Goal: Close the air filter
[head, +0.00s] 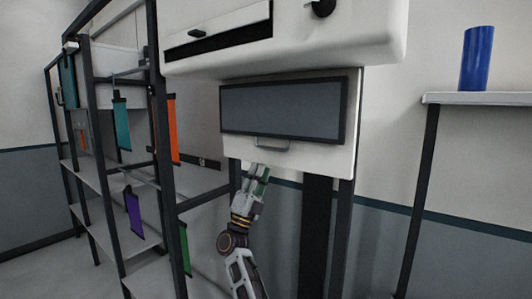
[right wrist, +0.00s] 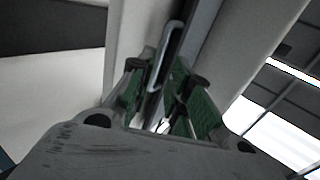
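The air filter (head: 283,108) looks like a dark-framed grey panel on the white lower front of the machine. A grey bar handle (head: 272,146) sits below the frame. My right gripper (head: 258,167) points up at the handle from just below it. In the right wrist view its green-padded fingers (right wrist: 163,68) are apart, with the handle (right wrist: 172,45) between or just beyond their tips. I cannot tell whether they touch it. How far the panel stands from the machine body is unclear. My left gripper is not in view.
The white machine body (head: 330,45) overhangs the panel. A dark metal rack (head: 158,130) with hanging coloured vinyl samples stands at the left. A shelf (head: 485,99) at the right holds a blue cylinder (head: 477,58). Dark legs stand below the panel.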

